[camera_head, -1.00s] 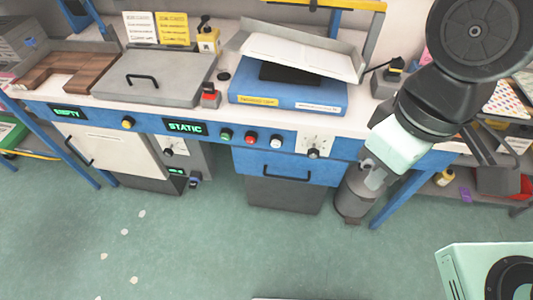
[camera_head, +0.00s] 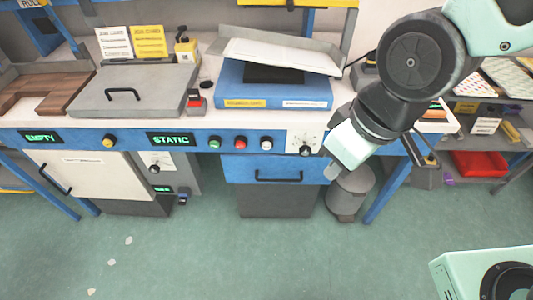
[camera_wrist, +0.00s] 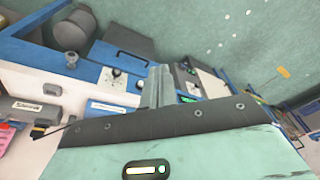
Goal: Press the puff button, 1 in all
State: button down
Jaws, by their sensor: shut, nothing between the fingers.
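Round buttons sit on the blue front rail of the bench: a yellow one (camera_head: 109,141), a green one (camera_head: 215,142), a red one (camera_head: 240,142) and a white one (camera_head: 266,143). I cannot read a label that tells which is the puff button. A black knob (camera_head: 306,150) on a white dial plate is right of the white button. My gripper (camera_head: 332,172) is right of and a little below that knob, touching no button that I can see. In the wrist view my gripper (camera_wrist: 158,85) is shut and empty, and the dial knob (camera_wrist: 116,72) shows beside it.
A blue unit (camera_head: 272,95) with a tilted white tray (camera_head: 280,55) stands on the bench. A grey lidded box (camera_head: 135,90) is at left. A drawer handle (camera_head: 279,176) juts out below the buttons. A grey bin (camera_head: 349,195) stands under my gripper.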

aim_at(267, 145)
jog(key=w+a+f+n+t+y+b, duration=0.3)
jog(key=w+f+b, duration=0.3)
jog(key=f+b, duration=0.3)
jog(key=w+a+f+n+t+y+b, duration=0.3)
jog(key=w+f+b, duration=0.4)
jog(key=f, duration=0.6)
jog(key=w+a+f+n+t+y+b, duration=0.3)
jog(key=w+f+b, duration=0.3)
jog(key=f+b, duration=0.5)
jog(key=shift+w+a+n+t+y, duration=0.3)
jog(key=shift+a+n+t+y, duration=0.15)
jog(key=shift+n+t, duration=0.35)
jog(key=w, duration=0.8)
jog(key=shift+w+d, duration=0.2)
jog(key=shift+w, duration=0.2)
jog(key=shift+w, duration=0.1)
jog(key=shift+w, duration=0.35)
